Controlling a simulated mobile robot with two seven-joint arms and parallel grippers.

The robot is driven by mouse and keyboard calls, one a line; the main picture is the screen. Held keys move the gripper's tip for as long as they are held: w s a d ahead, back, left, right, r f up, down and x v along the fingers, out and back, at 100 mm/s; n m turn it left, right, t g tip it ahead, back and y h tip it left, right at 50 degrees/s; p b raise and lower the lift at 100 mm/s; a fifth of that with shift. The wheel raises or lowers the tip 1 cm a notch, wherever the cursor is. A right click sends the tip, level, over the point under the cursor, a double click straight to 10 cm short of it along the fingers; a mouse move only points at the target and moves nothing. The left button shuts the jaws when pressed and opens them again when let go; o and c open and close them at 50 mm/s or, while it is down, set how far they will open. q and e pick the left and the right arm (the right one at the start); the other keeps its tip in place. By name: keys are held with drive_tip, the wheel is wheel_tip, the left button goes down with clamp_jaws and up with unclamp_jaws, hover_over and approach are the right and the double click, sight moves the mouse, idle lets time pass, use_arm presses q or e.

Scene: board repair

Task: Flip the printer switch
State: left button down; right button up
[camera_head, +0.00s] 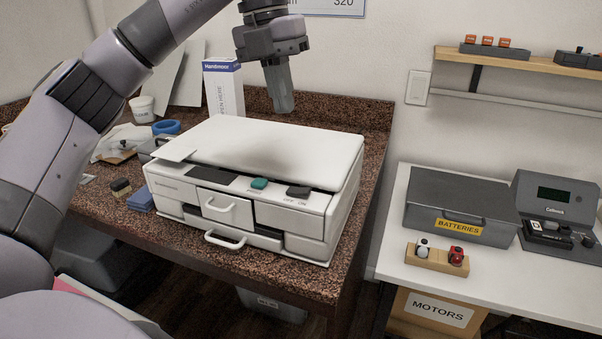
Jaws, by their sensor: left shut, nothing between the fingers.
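The white printer (265,155) stands on the brown speckled counter, with drawers and handles on its front. On its front top edge are a teal button (259,184) and, to the right, a dark switch (298,192) with small lettering below it. I cannot tell which way the switch is set. My left gripper (283,108) is shut and empty, pointing down above the printer's back edge, apart from the switch. My right gripper is out of view.
A white box (223,88) stands behind the printer, with a white cup (142,108) and blue tape roll (166,127) to its left. Right, a white table (400,235) holds a grey batteries case (455,200). A shelf (520,62) hangs on the wall.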

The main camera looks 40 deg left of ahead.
use_arm(q)
drive_tip(key=b, duration=0.1)
approach(302, 190)
drive_tip(key=f, duration=0.3)
drive_tip(key=d+f, duration=0.1)
drive_tip(key=f, duration=0.2)
drive_tip(key=shift+w+d+f, duration=0.15)
drive_tip(key=shift+w+f, duration=0.05)
drive_tip(key=shift+f, duration=0.1)
drive_tip(key=shift+f, duration=0.1)
